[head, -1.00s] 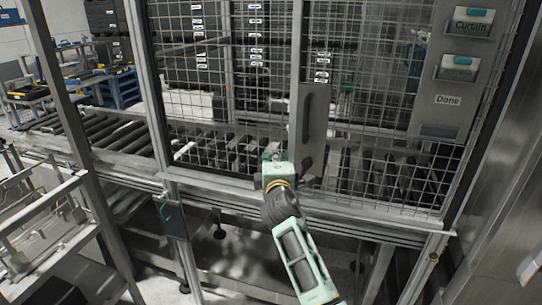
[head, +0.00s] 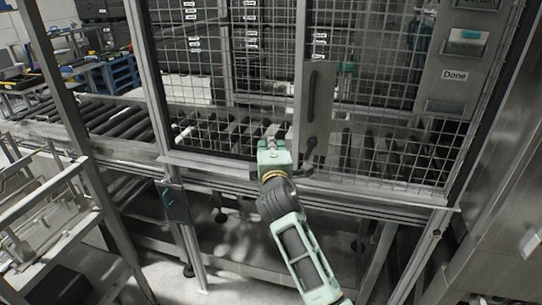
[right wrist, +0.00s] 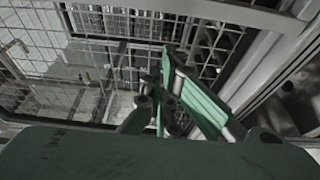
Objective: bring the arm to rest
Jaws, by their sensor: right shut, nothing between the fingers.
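My right gripper (head: 268,146) is in front of the wire mesh door (head: 240,120), just left of the dark door handle (head: 312,100) on its grey plate. The right arm reaches up from the bottom of the head view. In the right wrist view the green fingers (right wrist: 170,100) are close together with nothing held, and the mesh shows behind them. Whether the fingertips touch the mesh cannot be told. My left gripper is not in view.
A roller conveyor (head: 115,118) runs behind the mesh. A panel (head: 460,60) with a "Done" label is at the upper right. A metal rack (head: 50,210) stands at the left. A dark box (head: 174,202) is on the post below the door. A steel wall (head: 505,180) closes the right side.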

